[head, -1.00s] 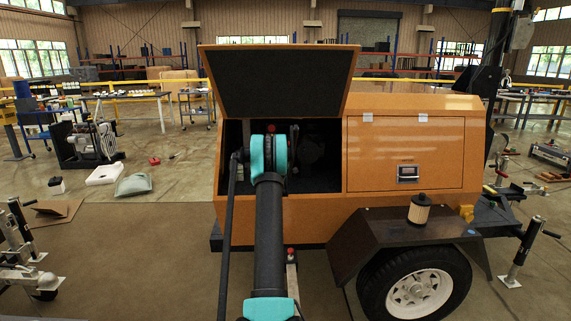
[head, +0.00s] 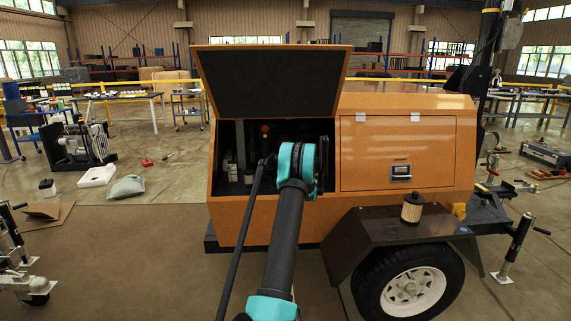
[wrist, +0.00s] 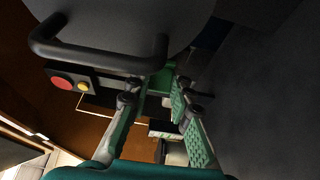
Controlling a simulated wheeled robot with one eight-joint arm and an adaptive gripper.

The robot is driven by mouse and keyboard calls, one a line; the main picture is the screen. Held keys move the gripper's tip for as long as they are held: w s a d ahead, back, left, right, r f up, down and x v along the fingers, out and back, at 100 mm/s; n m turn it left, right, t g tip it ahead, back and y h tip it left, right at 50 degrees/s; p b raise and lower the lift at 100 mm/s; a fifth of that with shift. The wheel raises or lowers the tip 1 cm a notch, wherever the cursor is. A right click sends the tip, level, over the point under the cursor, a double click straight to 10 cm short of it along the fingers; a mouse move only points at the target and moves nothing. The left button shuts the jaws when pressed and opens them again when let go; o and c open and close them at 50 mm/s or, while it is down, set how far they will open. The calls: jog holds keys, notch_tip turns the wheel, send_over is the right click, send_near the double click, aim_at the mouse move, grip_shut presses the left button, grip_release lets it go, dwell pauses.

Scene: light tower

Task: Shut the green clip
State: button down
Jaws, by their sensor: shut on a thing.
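In the wrist view, the two green textured fingers of my gripper (wrist: 162,88) reach up toward a dark grey rounded body (wrist: 120,20). Their tips are drawn together around a small green piece, which I take to be the green clip (wrist: 160,77). It is mostly covered by the fingers, so I cannot tell how far it is closed. In the head view my arm reaches into the open compartment of the orange trailer (head: 400,120), and its teal wrist hides the gripper and the clip.
A black bar handle (wrist: 98,55) juts out close to my fingers. A plate with a red button (wrist: 61,83) and a yellow one is beside it. A dark wall (wrist: 265,95) is close on the right. The raised lid (head: 280,80) stands above the compartment. A filter (head: 412,207) stands on the fender.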

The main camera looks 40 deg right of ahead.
jog(key=shift+y, duration=0.3)
jog(key=c, duration=1.4)
grip_release()
jog(key=shift+o, duration=0.2)
jog(key=s+a, duration=0.1)
jog(key=s, duration=1)
jog(key=shift+s+a, duration=0.3)
jog(key=shift+s, duration=0.1)
jog(key=shift+c, duration=0.2)
